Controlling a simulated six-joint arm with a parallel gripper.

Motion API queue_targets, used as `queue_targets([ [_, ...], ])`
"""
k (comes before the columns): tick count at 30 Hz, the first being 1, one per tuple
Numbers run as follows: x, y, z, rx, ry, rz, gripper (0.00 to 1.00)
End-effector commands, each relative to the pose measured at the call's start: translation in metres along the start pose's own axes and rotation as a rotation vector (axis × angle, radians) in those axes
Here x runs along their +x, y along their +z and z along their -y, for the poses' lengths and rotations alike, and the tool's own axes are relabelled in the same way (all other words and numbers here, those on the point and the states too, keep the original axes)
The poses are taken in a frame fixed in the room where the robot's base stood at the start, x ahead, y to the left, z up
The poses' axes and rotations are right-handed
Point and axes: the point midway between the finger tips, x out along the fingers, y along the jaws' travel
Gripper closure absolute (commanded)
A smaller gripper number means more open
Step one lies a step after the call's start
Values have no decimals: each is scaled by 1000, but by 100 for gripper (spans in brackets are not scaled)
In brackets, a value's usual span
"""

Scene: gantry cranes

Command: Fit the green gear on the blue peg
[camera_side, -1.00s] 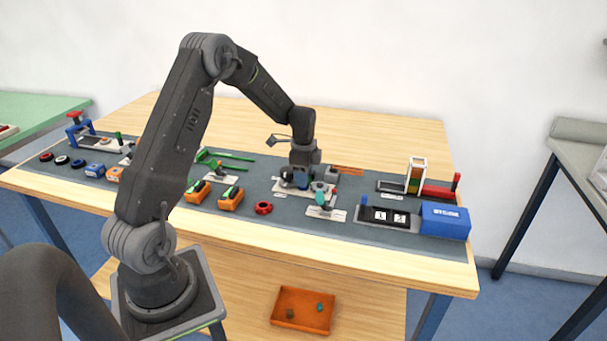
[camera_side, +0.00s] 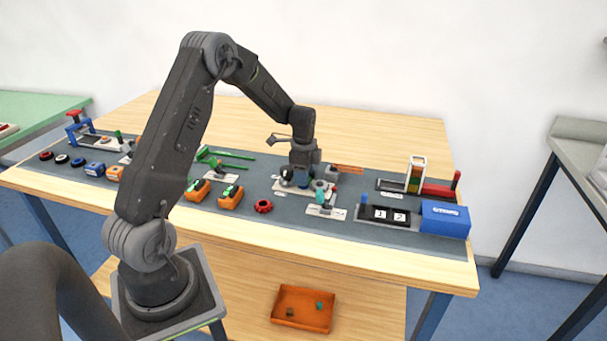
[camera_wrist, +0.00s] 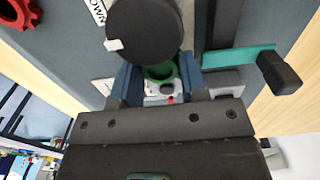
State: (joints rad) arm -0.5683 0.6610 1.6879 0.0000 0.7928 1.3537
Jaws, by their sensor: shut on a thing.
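My gripper (camera_side: 303,183) is low over a pale fixture plate right of the mat's middle. In the wrist view my gripper (camera_wrist: 160,82) has its two dark blue fingers closed on the sides of the green gear (camera_wrist: 160,72). Only part of the gear's round green rim shows between them. A pale surface with a small red spot shows just below the gear in the picture. I cannot make out the blue peg in either view, and cannot tell whether the gear is around it. The gear is hidden in the side view.
A black disc (camera_wrist: 145,28) stands close beyond the fingers. A teal lever (camera_wrist: 240,57) with a black handle is close on the right. A red gear (camera_side: 263,207) lies on the mat. A blue box (camera_side: 445,219) stands at the right, and an orange tray (camera_side: 303,325) is below.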

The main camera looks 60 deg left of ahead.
Motion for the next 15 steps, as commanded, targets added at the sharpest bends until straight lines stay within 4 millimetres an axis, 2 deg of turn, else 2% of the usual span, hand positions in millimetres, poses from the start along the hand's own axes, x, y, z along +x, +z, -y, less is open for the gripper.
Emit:
queue_targets([
  [15, 5, 0, 0, 0, 0, 0, 81],
])
